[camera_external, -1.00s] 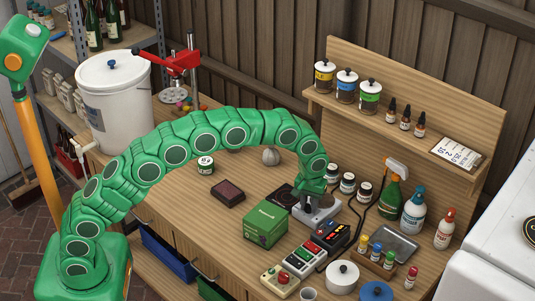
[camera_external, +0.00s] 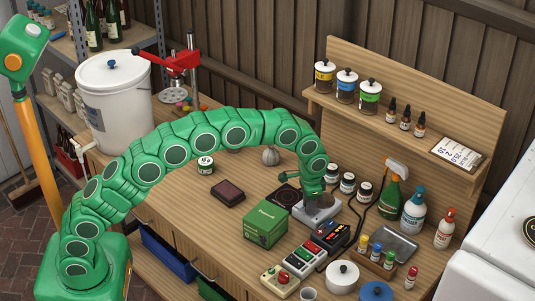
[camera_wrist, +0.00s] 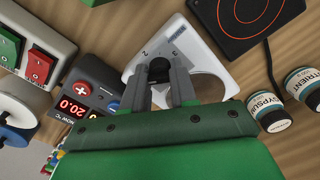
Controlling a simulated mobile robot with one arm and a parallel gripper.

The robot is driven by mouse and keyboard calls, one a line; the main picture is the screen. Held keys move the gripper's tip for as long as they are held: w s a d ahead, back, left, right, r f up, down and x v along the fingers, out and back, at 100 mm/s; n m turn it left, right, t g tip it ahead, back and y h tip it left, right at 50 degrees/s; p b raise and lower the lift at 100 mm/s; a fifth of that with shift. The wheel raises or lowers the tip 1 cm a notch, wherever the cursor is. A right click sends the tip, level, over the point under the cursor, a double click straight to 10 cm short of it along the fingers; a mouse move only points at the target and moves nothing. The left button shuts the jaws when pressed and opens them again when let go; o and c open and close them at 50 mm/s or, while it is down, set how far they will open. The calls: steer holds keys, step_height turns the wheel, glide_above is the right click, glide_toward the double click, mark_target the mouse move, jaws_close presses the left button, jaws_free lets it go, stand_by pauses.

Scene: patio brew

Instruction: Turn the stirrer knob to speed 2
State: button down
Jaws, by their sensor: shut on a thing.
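The stirrer (camera_external: 326,214) is a light grey-white, flat unit on the wooden bench, partly hidden by my gripper in the external view. In the wrist view its white body (camera_wrist: 215,66) lies just beyond my fingers. A dark round knob (camera_wrist: 158,69) sits at its near edge, between my fingertips. My gripper (camera_wrist: 163,80) is shut on this knob, with one grey finger on each side. In the external view my gripper (camera_external: 312,194) points down onto the stirrer.
A dark square plate (camera_wrist: 247,18) lies beside the stirrer. A controller with a red display (camera_wrist: 76,98) and a red-switch box (camera_wrist: 40,58) are close on the other side. A green box (camera_external: 265,225) stands in front. Small jars (camera_wrist: 268,110) stand behind. A cable crosses the bench.

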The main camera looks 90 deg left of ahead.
steer(key=m, duration=0.5)
steer(key=shift+r+m, duration=0.1)
steer(key=shift+m, duration=2.4)
steer(key=shift+w, duration=0.1)
steer(key=c, duration=0.9)
jaws_free()
step_height(320, 180, up, 7)
steer(key=shift+r, duration=0.35)
